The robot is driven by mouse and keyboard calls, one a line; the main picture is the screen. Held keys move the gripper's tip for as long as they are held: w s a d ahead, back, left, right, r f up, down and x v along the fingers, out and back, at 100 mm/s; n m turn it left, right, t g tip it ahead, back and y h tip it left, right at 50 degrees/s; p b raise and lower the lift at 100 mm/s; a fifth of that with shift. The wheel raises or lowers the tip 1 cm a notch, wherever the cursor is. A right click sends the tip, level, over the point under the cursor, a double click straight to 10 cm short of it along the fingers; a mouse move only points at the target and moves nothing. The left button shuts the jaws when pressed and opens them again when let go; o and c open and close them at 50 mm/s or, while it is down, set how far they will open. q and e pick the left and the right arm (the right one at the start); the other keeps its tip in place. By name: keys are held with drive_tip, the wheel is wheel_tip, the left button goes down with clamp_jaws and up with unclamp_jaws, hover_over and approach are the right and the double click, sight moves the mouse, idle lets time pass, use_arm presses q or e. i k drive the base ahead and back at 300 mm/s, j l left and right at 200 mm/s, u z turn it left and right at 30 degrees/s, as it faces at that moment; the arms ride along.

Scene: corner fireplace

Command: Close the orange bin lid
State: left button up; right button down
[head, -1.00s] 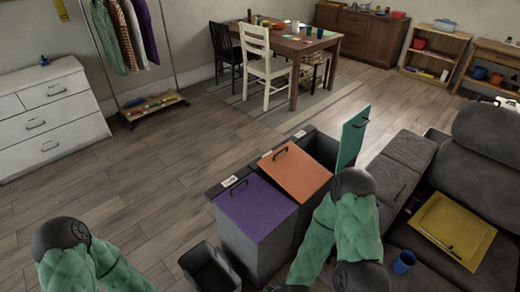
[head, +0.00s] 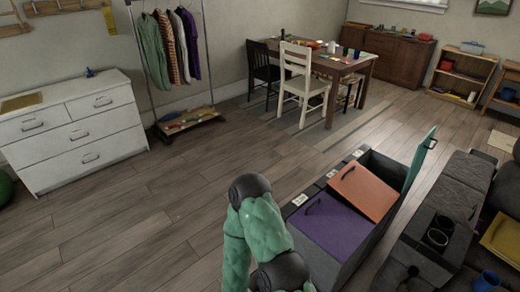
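The orange bin lid (head: 364,193) is the middle lid of a dark grey bin unit. It lies flat or nearly flat and slopes toward the viewer, with a black handle at its upper edge; I cannot tell whether it is fully shut. The purple lid (head: 331,229) beside it lies down over the near compartment. The green lid (head: 419,162) at the far end stands upright, open. A green-sleeved arm of mine rises left of the bin unit. Neither gripper shows in the head view.
A grey sofa (head: 464,190) stands close to the right of the bins, with a cup-holder console (head: 412,252), a blue mug (head: 486,281) and a yellow tray (head: 504,241). A white dresser (head: 76,133) and clothes rack (head: 179,118) stand left. The wooden floor (head: 200,200) between is clear.

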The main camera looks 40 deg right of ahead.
sight(375, 198)
drive_tip(key=i+j+u, duration=0.1)
drive_tip(key=i+j, duration=0.15)
drive_tip(key=i, duration=0.15)
drive_tip(key=i+j, duration=0.25)
drive_tip(key=i, duration=0.15)
drive_tip(key=i+j+u, duration=0.15)
drive_tip(key=i, duration=0.25)
drive_tip(key=i+l+z, duration=0.25)
drive_tip(key=i+z, duration=0.6)
drive_tip(key=i+j+z, duration=0.1)
drive_tip(key=i+z, duration=0.3)
drive_tip(key=i, duration=0.2)
drive_tip(key=i+j+z, duration=0.4)
drive_tip(key=i+l+z, duration=0.3)
drive_tip(key=i+z, duration=0.15)
drive_tip(key=i+l+z, duration=0.1)
drive_tip(key=i+z, duration=0.3)
drive_tip(key=i, duration=0.25)
drive_tip(key=i+z, duration=0.45)
drive_tip(key=i+j, duration=0.05)
drive_tip(key=i, duration=0.05)
